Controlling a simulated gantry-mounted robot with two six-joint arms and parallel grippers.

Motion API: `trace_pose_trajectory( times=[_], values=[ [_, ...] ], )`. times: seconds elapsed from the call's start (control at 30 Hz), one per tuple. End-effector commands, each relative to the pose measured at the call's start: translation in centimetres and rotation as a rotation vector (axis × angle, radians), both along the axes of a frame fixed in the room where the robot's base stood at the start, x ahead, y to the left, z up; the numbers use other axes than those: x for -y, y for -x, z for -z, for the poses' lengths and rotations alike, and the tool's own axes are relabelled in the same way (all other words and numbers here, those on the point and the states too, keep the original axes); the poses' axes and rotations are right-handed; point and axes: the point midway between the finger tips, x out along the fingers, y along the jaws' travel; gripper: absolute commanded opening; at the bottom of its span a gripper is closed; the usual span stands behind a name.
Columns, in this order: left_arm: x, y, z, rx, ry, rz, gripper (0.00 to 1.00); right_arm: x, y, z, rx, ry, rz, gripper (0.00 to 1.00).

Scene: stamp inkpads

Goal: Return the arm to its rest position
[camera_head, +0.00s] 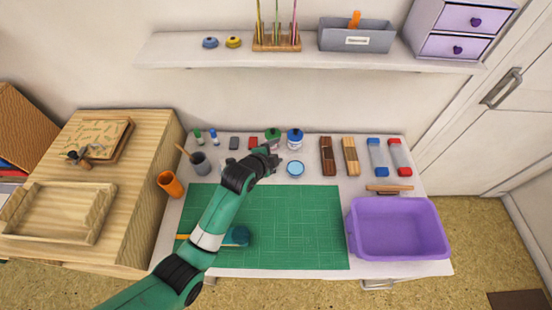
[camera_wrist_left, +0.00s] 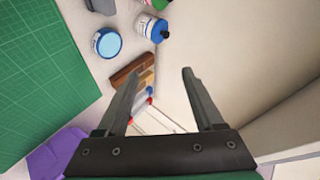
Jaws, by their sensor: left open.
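My left arm (camera_head: 213,225) is green and black and reaches over the green cutting mat (camera_head: 300,230) toward the back of the table. My left gripper (camera_head: 277,154) is over the back of the table, close to the green-topped bottle (camera_head: 272,137) and the blue-topped bottle (camera_head: 295,138). In the left wrist view the left gripper (camera_wrist_left: 160,85) has its two fingers spread wide, with nothing held between them. A round light-blue inkpad (camera_head: 295,169) lies just right of the gripper in the head view; a round blue-rimmed pad also shows in the left wrist view (camera_wrist_left: 106,42). My right gripper is not in view.
A purple bin (camera_head: 398,229) stands at the table's right front. Brown blocks (camera_head: 328,157) and blue and red items (camera_head: 398,157) line the back right. A grey cup (camera_head: 200,163) and an orange cup (camera_head: 170,184) stand at left. A shelf (camera_head: 200,57) hangs above. The mat's right half is clear.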

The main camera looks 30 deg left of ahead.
Motion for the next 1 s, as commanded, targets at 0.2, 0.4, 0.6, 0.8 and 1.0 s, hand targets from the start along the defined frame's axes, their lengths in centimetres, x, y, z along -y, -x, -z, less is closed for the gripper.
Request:
trace_pose_trajectory(
  times=[0.2,0.4,0.6,0.8,1.0],
  values=[
    [0.1,-0.1,-0.3,0.008,0.002,0.001,0.69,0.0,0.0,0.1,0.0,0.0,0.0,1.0],
    [0.1,-0.1,-0.2,0.006,0.001,0.001,0.69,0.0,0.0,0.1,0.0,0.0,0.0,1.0],
    [0.6,-0.4,-0.6,0.013,0.0,0.01,0.69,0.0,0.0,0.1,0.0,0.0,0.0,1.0],
    [3.0,-3.3,-10.2,0.202,-0.011,0.052,0.69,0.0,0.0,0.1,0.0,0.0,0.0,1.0],
    [5.8,-2.7,-27.8,0.587,0.089,0.062,0.69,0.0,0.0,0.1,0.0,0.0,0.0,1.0]
  ],
)
